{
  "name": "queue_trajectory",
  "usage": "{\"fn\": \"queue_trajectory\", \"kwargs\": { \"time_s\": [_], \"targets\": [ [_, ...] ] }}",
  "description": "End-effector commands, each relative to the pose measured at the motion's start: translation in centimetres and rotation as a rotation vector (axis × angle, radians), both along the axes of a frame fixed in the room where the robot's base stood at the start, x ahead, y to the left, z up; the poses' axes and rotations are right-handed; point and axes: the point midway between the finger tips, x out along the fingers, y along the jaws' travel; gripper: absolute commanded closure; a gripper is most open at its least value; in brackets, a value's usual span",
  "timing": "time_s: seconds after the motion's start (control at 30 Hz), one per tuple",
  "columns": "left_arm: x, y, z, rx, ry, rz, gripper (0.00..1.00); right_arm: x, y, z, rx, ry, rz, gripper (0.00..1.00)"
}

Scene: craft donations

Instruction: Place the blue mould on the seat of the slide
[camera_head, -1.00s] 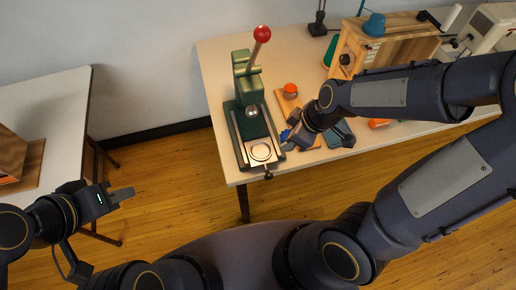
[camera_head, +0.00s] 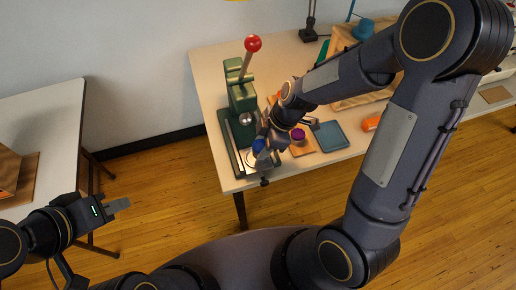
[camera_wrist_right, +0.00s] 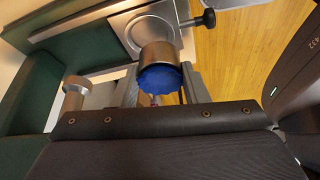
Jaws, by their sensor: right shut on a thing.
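The blue mould (camera_wrist_right: 158,78), a metal cylinder with a scalloped blue band, is between the fingers of my right gripper (camera_wrist_right: 160,90), which is shut on it. In the head view the mould (camera_head: 259,146) shows as a blue spot at the right gripper (camera_head: 264,148), over the front of the green press. The slide's seat (camera_wrist_right: 132,27), a pale square plate with a round recess, lies just beyond the mould in the wrist view; the mould partly covers it. Whether they touch I cannot tell. My left gripper (camera_head: 118,205) is far left, away from the press; its finger gap is unclear.
The green press (camera_head: 240,98) with a red-ball lever (camera_head: 253,44) stands at the table's left end. A purple mould (camera_head: 298,135) on a wooden board, a blue tray (camera_head: 331,136) and an orange object (camera_head: 371,123) lie to its right. Another table (camera_head: 45,120) is at left.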

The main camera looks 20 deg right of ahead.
Motion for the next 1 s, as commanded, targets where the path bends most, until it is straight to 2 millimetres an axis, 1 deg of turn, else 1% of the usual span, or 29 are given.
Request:
{"fn": "queue_trajectory", "kwargs": {
  "time_s": [0.03, 0.27, 0.4, 0.47, 0.57, 0.77, 0.87, 0.9, 1.0],
  "targets": [
    [0.0, 0.0, 0.1, 0.000, 0.000, 0.000, 0.75, 0.4, 0.3, -0.7, -0.001, 0.004, 0.002, 0.86],
    [0.0, 0.0, 0.1, 0.000, 0.000, 0.000, 0.75, 1.5, 1.0, -2.3, 0.000, 0.003, 0.000, 0.86],
    [0.0, 0.0, 0.5, 0.000, 0.000, 0.000, 0.75, 1.5, 0.9, -4.3, 0.000, 0.006, -0.002, 0.86],
    [0.0, 0.0, 0.6, 0.000, 0.000, 0.000, 0.75, 1.5, 0.9, -4.9, 0.000, 0.004, -0.002, 0.86],
    [0.0, 0.0, 0.6, 0.000, 0.000, 0.000, 0.75, 1.6, 0.9, -5.2, 0.000, -0.001, -0.001, 0.86],
    [0.0, 0.0, 0.5, 0.000, 0.000, 0.000, 0.75, 1.6, 0.9, -5.2, 0.001, -0.001, 0.000, 0.86],
    [0.0, 0.0, 0.1, 0.000, 0.000, 0.000, 0.75, 1.6, 0.9, -5.6, 0.001, -0.001, 0.000, 0.86],
    [0.0, 0.0, 0.1, 0.000, 0.000, 0.000, 0.75, 1.6, 0.9, -5.6, 0.001, -0.001, 0.000, 0.58],
    [0.0, 0.0, 0.2, 0.000, 0.000, 0.000, 0.75, 1.5, 0.9, -5.4, 0.000, 0.000, 0.000, 0.45]
  ]
}}
